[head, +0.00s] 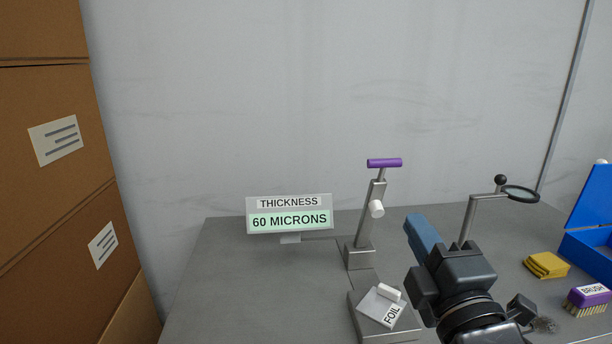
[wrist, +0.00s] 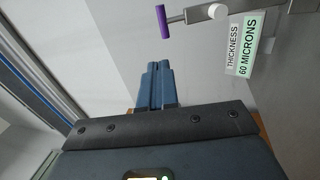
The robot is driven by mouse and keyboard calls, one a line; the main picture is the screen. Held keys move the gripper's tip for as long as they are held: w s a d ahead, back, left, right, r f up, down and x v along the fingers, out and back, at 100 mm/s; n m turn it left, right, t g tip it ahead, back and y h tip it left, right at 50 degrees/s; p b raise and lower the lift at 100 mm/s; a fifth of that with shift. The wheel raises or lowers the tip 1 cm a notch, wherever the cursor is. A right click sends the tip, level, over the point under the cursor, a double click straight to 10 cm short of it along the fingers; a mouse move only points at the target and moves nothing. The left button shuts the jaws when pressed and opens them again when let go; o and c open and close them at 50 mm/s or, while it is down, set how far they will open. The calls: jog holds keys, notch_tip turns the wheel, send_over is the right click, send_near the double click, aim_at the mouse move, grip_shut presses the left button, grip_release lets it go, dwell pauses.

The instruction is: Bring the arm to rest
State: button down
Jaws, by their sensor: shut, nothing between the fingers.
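My gripper (head: 421,238) is above the right part of the grey table, to the right of the press, with its blue fingers together and nothing between them. In the wrist view the fingers (wrist: 156,84) also lie side by side, shut. The press (head: 365,225) is a grey post with a purple handle (head: 384,162) at its top and a white knob on its side. The handle also shows in the wrist view (wrist: 163,22). My gripper is apart from the press and touches nothing that I can see.
A sign (head: 289,213) reads thickness 60 microns. A foil piece (head: 384,305) lies on the press base. A magnifier (head: 520,193) on a stand, a yellow cloth (head: 546,265), a purple brush (head: 588,300) and a blue box (head: 590,253) are at the right. Brown boxes (head: 50,100) stand left.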

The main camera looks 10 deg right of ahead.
jog(key=s+f+m+g, duration=0.2)
jog(key=s+f+m, duration=0.2)
jog(key=s+f, duration=0.55)
jog(key=s+f+m+g, duration=0.1)
jog(key=s+m, duration=0.3)
jog(key=s, duration=0.5)
jog(key=s+d+f+m+g, duration=0.1)
jog(key=s+f+m, duration=0.3)
jog(key=s, duration=0.6)
jog(key=s+f+m+g, duration=0.1)
jog(key=s+f+m, duration=0.1)
jog(key=s+m, duration=0.3)
jog(key=s, duration=0.4)
jog(key=shift+s+d+f+m+g, duration=0.25)
jog(key=shift+s+d+m+g, duration=0.05)
jog(key=shift+s+d+g, duration=0.1)
